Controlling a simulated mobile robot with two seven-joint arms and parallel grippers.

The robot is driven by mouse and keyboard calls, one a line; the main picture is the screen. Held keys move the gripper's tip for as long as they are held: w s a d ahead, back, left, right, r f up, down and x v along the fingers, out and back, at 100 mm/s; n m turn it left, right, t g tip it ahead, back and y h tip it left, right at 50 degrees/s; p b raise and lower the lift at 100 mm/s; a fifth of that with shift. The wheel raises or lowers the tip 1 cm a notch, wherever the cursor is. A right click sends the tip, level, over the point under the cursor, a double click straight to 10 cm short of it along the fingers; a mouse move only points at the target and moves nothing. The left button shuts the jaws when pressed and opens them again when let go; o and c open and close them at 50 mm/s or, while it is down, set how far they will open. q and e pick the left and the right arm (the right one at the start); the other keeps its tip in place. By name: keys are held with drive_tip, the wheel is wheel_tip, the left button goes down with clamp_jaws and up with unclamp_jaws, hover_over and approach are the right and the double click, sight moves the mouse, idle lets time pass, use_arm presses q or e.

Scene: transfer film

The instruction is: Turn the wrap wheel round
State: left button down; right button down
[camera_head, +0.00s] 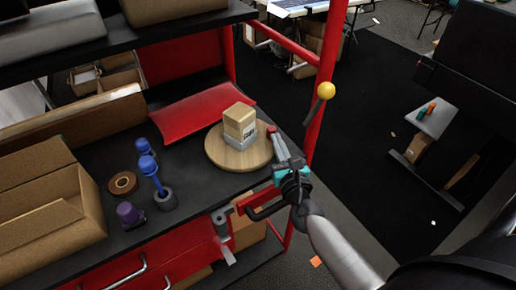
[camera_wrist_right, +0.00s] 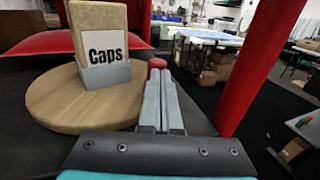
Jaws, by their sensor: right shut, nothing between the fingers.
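The wrap wheel is a round wooden disc (camera_head: 225,160) at the right end of the dark bench, and it fills the left of the wrist view (camera_wrist_right: 50,108). A brown box (camera_head: 240,118) stands upright on it in a grey holder (camera_head: 238,140); its label reads "Caps" in the wrist view (camera_wrist_right: 103,52). A red-topped peg (camera_wrist_right: 157,63) shows at the wheel's right side. My right gripper (camera_head: 277,143) is shut and empty, its fingertips (camera_wrist_right: 158,78) pointing at the peg; I cannot tell whether they touch. My left gripper is not in view.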

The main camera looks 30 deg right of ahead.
drive_tip(key=shift+w+d+b, duration=0.4)
drive_tip(key=shift+w+d, duration=0.45)
drive_tip(key=shift+w, duration=0.15)
drive_tip(key=shift+x, duration=0.85)
drive_tip(key=shift+w+d+b, duration=0.1)
drive_tip(key=shift+d+b, duration=0.1)
drive_tip(key=shift+b, duration=0.1)
drive_tip(key=b+v, duration=0.2)
drive_tip(key=v, duration=1.3)
drive_tip(key=shift+a, duration=0.15)
